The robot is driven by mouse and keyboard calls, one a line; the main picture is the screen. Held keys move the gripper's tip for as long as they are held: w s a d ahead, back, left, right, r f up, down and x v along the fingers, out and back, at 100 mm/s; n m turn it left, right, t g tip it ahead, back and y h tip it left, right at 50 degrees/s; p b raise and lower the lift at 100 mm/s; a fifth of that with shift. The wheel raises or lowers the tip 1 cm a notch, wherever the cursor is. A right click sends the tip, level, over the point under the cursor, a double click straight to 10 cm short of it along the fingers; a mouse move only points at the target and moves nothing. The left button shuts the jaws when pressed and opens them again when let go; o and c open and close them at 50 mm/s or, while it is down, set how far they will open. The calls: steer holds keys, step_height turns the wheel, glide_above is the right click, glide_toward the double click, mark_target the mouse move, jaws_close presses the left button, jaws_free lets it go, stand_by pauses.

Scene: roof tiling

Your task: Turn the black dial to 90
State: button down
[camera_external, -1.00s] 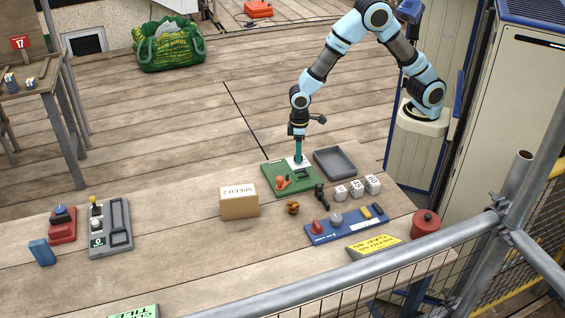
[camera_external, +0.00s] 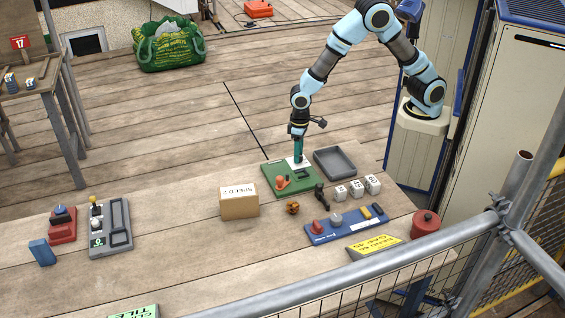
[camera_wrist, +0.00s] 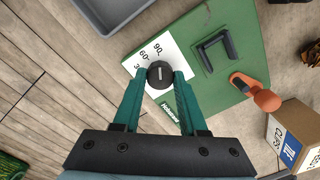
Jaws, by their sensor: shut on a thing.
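The black dial (camera_wrist: 160,73) sits on a white scale plate (camera_wrist: 142,61) marked 60 and 90, at one corner of the green board (camera_wrist: 226,94). A third mark is partly hidden. A light line shows on the dial's top, running roughly up and down in the wrist view; I cannot tell exactly which mark it points to. My gripper (camera_wrist: 160,76) is shut on the dial, its teal fingers on either side. In the external view my gripper (camera_external: 298,158) points straight down over the green board (camera_external: 278,190) and hides the dial.
The board also bears a black handle (camera_wrist: 215,52) and an orange lever (camera_wrist: 256,93). A grey tray (camera_external: 335,163) stands right of the board. A cardboard box (camera_external: 239,201), white numbered cubes (camera_external: 356,188) and a blue panel (camera_external: 346,225) stand nearby.

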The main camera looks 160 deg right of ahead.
steer(key=shift+c, duration=2.2)
jaws_free()
step_height(320, 180, up, 11)
steer(key=b, duration=0.1)
steer(key=shift+s+b, duration=0.2)
steer(key=shift+b, duration=0.2)
steer(key=shift+f, duration=0.1)
steer(key=w+a+n, duration=0.2)
steer(key=a+n, duration=0.2)
steer(key=a, duration=0.6)
steer(key=w+a+n, duration=0.3)
steer(key=a+n, duration=0.1)
steer(key=a, duration=0.7)
steer(key=s+a+n, duration=0.2)
steer(key=a+n, duration=0.2)
steer(key=a, duration=0.3)
steer(key=s+a+f+n+t, duration=0.1)
steer(key=s+a+n, duration=0.2)
steer(key=a, duration=0.4)
steer(key=shift+f+n, duration=0.3)
steer(key=shift+n, duration=0.1)
